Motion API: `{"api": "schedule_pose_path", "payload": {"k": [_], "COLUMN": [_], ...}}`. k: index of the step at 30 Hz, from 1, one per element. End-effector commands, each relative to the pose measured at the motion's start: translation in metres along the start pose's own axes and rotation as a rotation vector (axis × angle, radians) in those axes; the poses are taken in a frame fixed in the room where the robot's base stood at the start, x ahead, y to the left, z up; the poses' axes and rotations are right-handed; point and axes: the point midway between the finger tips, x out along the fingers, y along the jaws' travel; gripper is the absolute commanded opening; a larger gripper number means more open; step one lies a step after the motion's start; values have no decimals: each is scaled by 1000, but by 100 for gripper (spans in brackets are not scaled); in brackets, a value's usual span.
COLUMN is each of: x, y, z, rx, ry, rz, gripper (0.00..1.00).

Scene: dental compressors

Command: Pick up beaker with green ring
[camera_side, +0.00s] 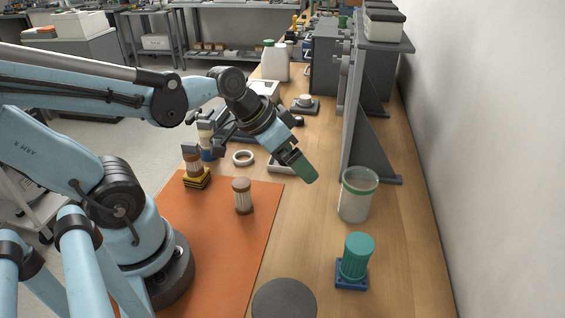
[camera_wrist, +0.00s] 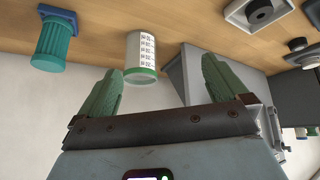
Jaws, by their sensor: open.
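The beaker with the green ring (camera_side: 357,196) stands upright on the wooden bench, right of centre in the side view. It is translucent grey with a green band at its rim. In the wrist view the beaker (camera_wrist: 141,52) appears inverted, with white printed markings and a green rim, beyond and between my fingers. My gripper (camera_side: 303,168) is in the air to the left of the beaker and higher, apart from it. In the wrist view its two green fingers (camera_wrist: 158,85) are spread wide with nothing between them.
A teal ribbed cylinder (camera_side: 356,256) on a blue base stands in front of the beaker. A grey upright bracket (camera_side: 369,150) stands just behind it. A dark round disc (camera_side: 284,298) lies at the front. An orange mat (camera_side: 225,245) holds a brown-and-white cylinder (camera_side: 242,196).

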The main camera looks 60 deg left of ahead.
Motion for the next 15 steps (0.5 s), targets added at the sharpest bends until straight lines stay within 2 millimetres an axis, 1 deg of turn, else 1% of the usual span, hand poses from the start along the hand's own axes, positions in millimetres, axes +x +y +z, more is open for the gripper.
{"api": "schedule_pose_path", "payload": {"k": [3,7,12,15], "x": [17,31,43,46], "y": [1,4,3,1], "z": [-6,-13,-23,-28], "rx": [60,147,273,347], "ry": [15,74,220,326], "rz": [112,237,375,429], "gripper": [100,100,100,100]}}
